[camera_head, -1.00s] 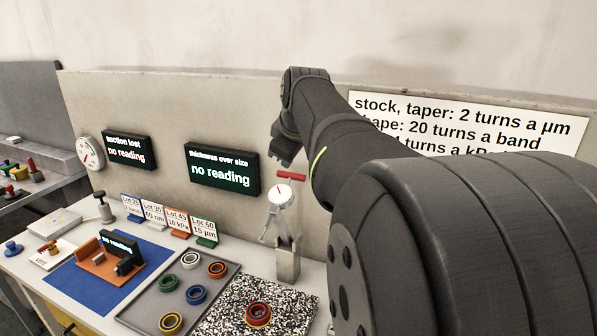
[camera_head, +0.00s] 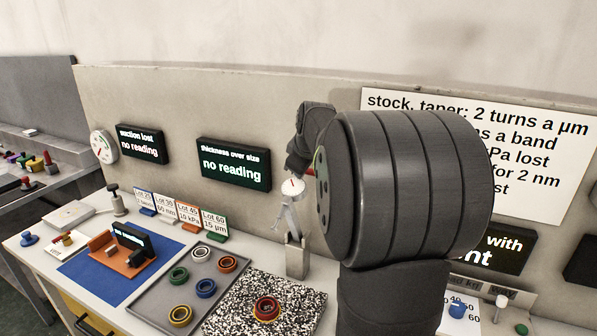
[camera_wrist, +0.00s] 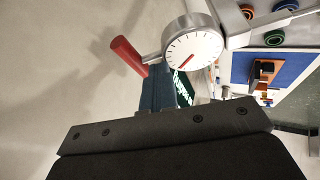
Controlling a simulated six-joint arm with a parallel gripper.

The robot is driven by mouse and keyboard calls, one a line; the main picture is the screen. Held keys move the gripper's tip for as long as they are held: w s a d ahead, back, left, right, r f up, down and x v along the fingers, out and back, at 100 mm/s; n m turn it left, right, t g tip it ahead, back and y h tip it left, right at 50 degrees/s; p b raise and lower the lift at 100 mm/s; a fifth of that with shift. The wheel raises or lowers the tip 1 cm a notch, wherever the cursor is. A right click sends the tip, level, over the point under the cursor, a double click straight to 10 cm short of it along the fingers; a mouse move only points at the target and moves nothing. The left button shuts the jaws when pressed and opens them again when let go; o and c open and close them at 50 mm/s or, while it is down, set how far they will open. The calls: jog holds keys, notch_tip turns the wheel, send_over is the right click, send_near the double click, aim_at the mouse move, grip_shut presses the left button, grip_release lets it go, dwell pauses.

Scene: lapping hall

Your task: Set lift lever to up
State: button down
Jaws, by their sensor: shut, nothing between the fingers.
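The lift lever seems to be the red bar handle (camera_wrist: 129,55) on a short metal rod beside the dial gauge (camera_wrist: 192,43) in the wrist view. My gripper (camera_head: 298,165) is at the top of the gauge, partly covered by my arm. In the wrist view the fingers (camera_wrist: 158,80) are shut and empty, close to the lower end of the red handle. I cannot tell whether they touch it.
A grey tray (camera_head: 150,305) with several coloured rings and a speckled plate (camera_head: 240,318) with stacked rings lie in front of the gauge. Lot cards (camera_head: 187,213) stand to the left. The wall behind bears a thickness display (camera_head: 235,165) and a white sign (camera_head: 540,135).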

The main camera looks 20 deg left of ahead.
jog(key=shift+f, duration=0.2)
jog(key=shift+w+f, duration=0.1)
jog(key=shift+w, duration=1.15)
jog(key=shift+s, duration=0.15)
jog(key=s+r, duration=0.3)
jog(key=s, duration=0.1)
jog(key=shift+d, duration=0.25)
jog(key=w+v, duration=0.1)
jog(key=v, duration=0.7)
jog(key=shift+r, duration=0.55)
jog(key=shift+w+d, duration=0.1)
jog(key=shift+w, duration=0.05)
